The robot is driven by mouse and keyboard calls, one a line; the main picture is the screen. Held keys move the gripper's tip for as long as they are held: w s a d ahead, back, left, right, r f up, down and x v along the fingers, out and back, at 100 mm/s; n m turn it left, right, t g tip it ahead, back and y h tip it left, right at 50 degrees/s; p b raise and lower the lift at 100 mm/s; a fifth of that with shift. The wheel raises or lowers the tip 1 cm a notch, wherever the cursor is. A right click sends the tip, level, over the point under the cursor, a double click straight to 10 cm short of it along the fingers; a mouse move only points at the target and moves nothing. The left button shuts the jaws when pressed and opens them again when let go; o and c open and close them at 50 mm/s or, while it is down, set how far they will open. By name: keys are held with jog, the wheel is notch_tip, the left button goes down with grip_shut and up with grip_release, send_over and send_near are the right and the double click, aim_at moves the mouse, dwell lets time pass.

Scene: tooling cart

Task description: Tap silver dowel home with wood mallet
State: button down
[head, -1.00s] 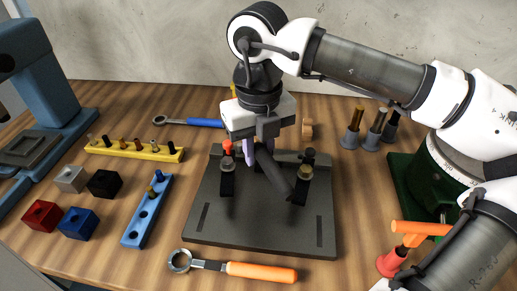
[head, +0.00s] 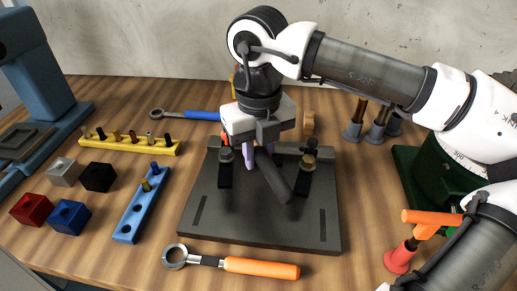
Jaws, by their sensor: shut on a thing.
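My gripper (head: 258,160) points down over the dark fixture plate (head: 262,228). Its pale purple fingers are shut on a dark, round, handle-like bar (head: 273,180), which slants down and toward the front right above the plate. I cannot see a head on this bar; its far end is hidden behind the gripper. A wood-coloured piece (head: 308,124) shows behind and right of the gripper; I cannot tell whether it belongs to the held bar. I cannot pick out the silver dowel for certain. The middle of the fixture's back is hidden by my gripper.
Knobbed clamps (head: 226,172) (head: 305,172) flank the held bar. A blue holed block (head: 131,222), a yellow peg rack (head: 100,141) and coloured cubes (head: 68,218) lie left. An orange-handled ring tool (head: 258,267) lies in front. An orange-headed mallet (head: 428,217) stands right.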

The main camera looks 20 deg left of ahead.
jog(key=shift+r+p, duration=1.55)
jog(key=shift+r, duration=0.15)
jog(key=shift+f+b, duration=0.15)
jog(key=shift+b, duration=0.25)
notch_tip(320, 180, down, 5)
jog(key=b, duration=0.4)
notch_tip(320, 180, up, 5)
jog(key=p, duration=0.3)
jog(key=shift+f, duration=0.15)
dwell(0.4)
